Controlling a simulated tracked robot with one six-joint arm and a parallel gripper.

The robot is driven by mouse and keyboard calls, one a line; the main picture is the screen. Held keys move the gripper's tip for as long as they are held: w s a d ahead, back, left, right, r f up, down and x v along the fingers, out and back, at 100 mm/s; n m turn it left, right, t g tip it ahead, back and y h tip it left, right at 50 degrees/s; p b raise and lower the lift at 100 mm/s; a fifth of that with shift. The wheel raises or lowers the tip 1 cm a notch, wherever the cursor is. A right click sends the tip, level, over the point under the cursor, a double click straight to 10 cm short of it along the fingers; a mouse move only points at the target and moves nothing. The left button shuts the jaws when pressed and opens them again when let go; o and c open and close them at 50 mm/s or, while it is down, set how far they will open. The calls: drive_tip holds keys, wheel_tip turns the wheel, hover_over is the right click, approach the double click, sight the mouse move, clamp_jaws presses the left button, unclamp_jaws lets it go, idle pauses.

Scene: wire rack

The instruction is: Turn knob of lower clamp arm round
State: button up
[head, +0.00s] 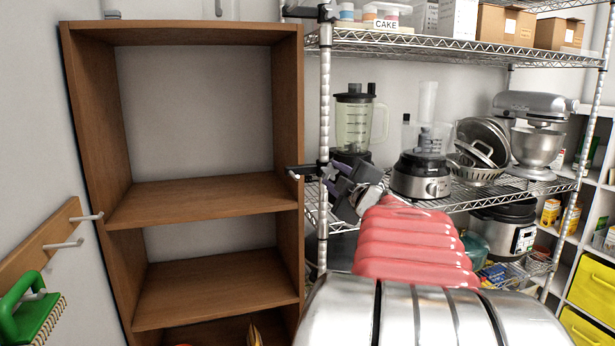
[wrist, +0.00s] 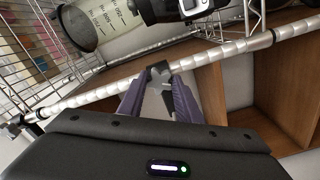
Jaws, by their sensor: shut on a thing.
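The lower clamp arm (head: 304,170) is a dark fitting on the chrome rack post, sticking out to the left with a pale tip. My gripper (head: 331,178) is at the post beside it, its purple-grey fingers pointing left. In the wrist view my gripper (wrist: 158,84) is shut on the grey knob (wrist: 158,70) of this clamp, right against the post. The fingers cover part of the knob, so its turn angle cannot be told. A second dark clamp (head: 325,13) is high on the same post.
A blender (head: 355,120) and a food processor (head: 422,165) stand close behind my gripper. A green brush (head: 22,310) hangs at the left wall.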

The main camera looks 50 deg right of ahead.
drive_tip(key=m, duration=0.6)
drive_tip(key=shift+s+d+f, duration=0.1)
drive_tip(key=shift+f, duration=0.1)
idle(0.5)
drive_tip(key=o, duration=1)
drive_tip(key=shift+r, duration=0.1)
drive_tip(key=shift+o, duration=0.2)
